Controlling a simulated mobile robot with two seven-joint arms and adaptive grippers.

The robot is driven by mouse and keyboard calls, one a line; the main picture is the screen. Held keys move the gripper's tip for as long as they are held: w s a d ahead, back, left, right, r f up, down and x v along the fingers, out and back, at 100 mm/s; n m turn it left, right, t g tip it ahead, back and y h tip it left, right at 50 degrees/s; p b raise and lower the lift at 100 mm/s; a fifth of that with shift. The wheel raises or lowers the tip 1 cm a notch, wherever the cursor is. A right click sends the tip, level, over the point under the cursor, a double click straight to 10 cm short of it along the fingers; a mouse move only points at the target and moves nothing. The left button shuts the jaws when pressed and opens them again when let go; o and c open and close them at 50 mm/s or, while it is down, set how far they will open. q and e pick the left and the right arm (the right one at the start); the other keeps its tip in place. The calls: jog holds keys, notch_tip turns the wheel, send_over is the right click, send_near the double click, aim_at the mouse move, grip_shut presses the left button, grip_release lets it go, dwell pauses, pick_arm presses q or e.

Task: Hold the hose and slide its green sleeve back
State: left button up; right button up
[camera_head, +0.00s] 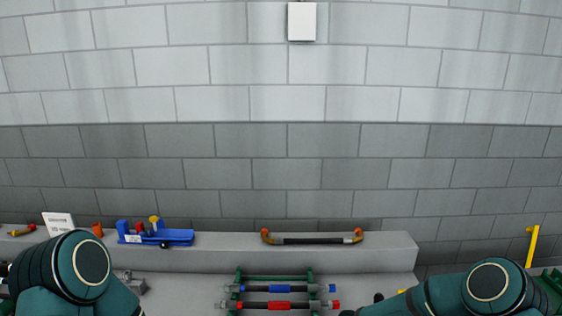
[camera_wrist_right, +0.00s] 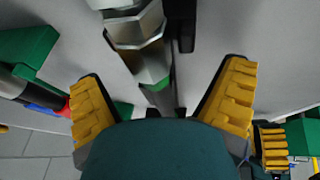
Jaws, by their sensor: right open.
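In the right wrist view, my right gripper (camera_wrist_right: 162,72) is open, its two yellow ridged fingers spread wide. A grey hose end with a faceted metal fitting (camera_wrist_right: 140,45) lies between and beyond them, apart from both. A small green band, perhaps the green sleeve (camera_wrist_right: 158,86), shows below the fitting; the rest is hidden by my gripper's body. Another yellow ridged pad (camera_wrist_right: 272,145) at lower right may belong to my left gripper, but its state is unclear. In the head view neither gripper's jaws can be made out.
A green rack (camera_head: 238,277) carries hoses with a blue sleeve (camera_head: 278,288) and a red sleeve (camera_head: 279,305). The grey ledge (camera_head: 215,258) behind bears a blue tool holder (camera_head: 170,239) and a dark bar with orange ends (camera_head: 312,241). A block wall stands behind.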

jog(key=v, duration=1.2)
jog(key=shift+w, duration=0.1)
